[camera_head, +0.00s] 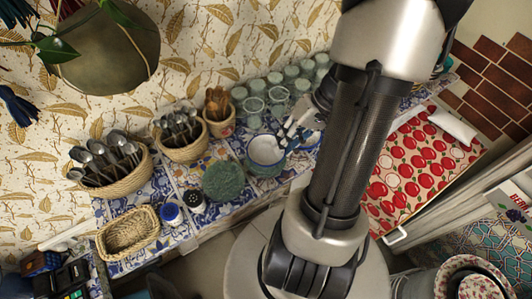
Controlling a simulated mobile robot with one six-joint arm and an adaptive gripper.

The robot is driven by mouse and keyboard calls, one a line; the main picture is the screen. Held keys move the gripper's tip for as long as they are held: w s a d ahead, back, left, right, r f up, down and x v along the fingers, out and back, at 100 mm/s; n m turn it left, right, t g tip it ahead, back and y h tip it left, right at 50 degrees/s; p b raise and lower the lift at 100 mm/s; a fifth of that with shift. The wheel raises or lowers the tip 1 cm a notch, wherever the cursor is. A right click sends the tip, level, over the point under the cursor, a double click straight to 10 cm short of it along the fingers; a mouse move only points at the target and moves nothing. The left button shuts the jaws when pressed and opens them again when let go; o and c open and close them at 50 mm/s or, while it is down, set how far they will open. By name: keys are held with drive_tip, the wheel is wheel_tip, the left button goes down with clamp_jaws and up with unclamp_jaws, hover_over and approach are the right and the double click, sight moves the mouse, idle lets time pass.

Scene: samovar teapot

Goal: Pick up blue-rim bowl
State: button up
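The blue-rim bowl (264,151) is white inside with a blue edge. It sits on the tiled counter near the middle of the view, on what looks like a stack of greenish bowls. My gripper (286,136) is at the bowl's upper right rim, reaching in from the right. Its fingertips overlap the rim in this view. I cannot tell whether they touch it or how far apart they are. My arm hides part of the counter to the right of the bowl.
A dark green round item (223,181) stands left of the bowl. Several glass jars (274,90) stand behind it. Baskets of spoons (181,138) and an empty wicker basket (128,232) are further left. A red patterned cloth (420,160) lies right of my arm.

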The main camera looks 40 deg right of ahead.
clamp_jaws()
drive_tip(key=shift+r, duration=0.1)
idle(0.6)
